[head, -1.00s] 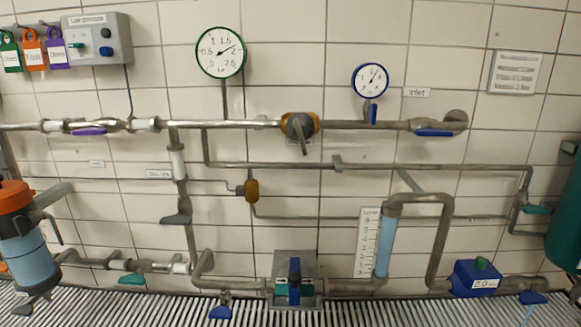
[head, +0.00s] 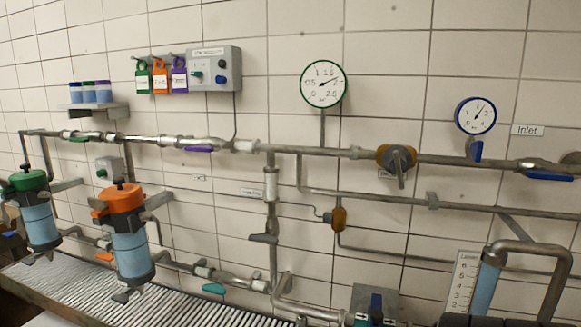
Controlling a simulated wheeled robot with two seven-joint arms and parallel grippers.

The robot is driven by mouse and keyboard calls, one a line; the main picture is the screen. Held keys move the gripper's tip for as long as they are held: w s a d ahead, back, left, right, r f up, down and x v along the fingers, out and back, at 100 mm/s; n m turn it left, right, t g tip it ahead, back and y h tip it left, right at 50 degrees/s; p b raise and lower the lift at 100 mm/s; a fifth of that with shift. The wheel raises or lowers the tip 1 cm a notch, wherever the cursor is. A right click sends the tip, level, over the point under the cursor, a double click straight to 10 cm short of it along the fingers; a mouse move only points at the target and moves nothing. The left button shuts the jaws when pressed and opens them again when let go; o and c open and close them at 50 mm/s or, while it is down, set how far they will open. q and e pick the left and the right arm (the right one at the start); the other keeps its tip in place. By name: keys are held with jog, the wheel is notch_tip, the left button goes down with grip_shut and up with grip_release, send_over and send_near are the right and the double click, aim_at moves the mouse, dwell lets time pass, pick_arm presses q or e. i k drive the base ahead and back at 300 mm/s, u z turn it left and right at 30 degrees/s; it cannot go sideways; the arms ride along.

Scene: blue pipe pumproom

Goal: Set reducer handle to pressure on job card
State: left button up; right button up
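The reducer (head: 397,160) is a brass-coloured body on the upper grey pipe, right of centre. Its grey handle (head: 401,178) points down, leaning slightly. The green-rimmed gauge (head: 324,84) stands on a stem to the left of it; its needle points right and a little up, past the 1.5 mark. A blue-rimmed gauge (head: 475,116) is to the right. No job card with a readable pressure shows in this view. Neither of my grippers is in view.
Orange-topped (head: 127,230) and green-topped (head: 36,208) filter housings stand at left. Coloured tags (head: 160,77) hang beside a grey control box (head: 214,70). A shelf (head: 93,110) holds several small jars. A slatted grating (head: 130,295) runs along the bottom.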

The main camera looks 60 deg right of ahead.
aim_at(397, 161)
jog(key=u, duration=0.9)
jog(key=k, duration=0.7)
jog(key=z, duration=1.1)
